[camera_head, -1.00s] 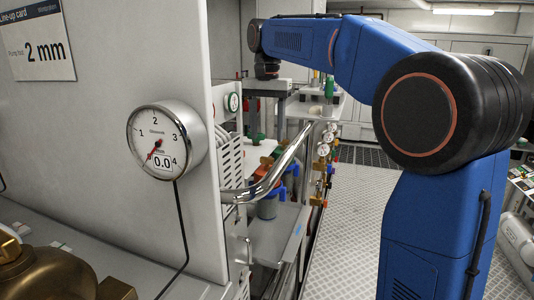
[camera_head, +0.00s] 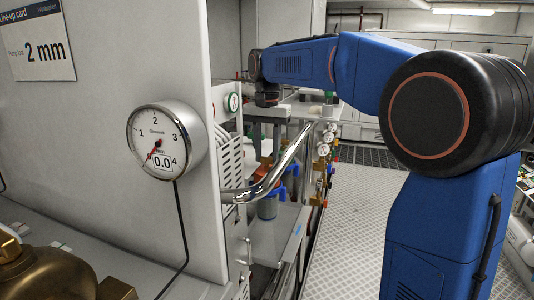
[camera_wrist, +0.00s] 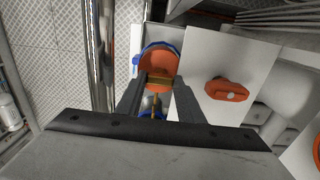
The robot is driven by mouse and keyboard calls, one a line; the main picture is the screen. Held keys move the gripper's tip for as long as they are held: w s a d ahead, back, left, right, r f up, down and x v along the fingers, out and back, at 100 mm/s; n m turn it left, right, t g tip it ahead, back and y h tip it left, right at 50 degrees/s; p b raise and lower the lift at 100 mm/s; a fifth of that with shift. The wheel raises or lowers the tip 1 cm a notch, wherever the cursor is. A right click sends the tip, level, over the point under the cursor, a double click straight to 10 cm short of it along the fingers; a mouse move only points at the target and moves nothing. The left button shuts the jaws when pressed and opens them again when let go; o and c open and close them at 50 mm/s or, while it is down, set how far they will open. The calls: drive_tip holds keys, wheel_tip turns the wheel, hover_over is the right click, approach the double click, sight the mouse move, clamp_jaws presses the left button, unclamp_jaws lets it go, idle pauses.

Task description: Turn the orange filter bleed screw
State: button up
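My gripper (camera_wrist: 158,98) shows in the wrist view with its two dark fingers spread apart. A round orange part with a blue rim (camera_wrist: 158,62) lies beyond and between the fingertips, with a brass-coloured piece (camera_wrist: 160,79) in the gap. I cannot tell whether the fingers touch it. An orange winged knob (camera_wrist: 228,90) sits on a pale panel to the right of the fingers. I cannot tell for sure which orange part is the bleed screw. In the head view, the orange and blue fittings (camera_head: 267,172) stand below my wrist, partly hidden by a pipe.
A shiny bent pipe (camera_head: 283,165) runs close by the fittings, and a vertical pipe (camera_wrist: 92,45) stands left of my fingers. A pressure gauge (camera_head: 158,142) reads 0.0 on the near panel.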

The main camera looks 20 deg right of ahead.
drive_tip(key=shift+c, duration=1.3)
drive_tip(key=n, duration=0.4)
drive_tip(key=shift+n, duration=0.4)
drive_tip(key=n, duration=1.1)
drive_tip(key=shift+n, duration=0.4)
drive_tip(key=n, duration=0.5)
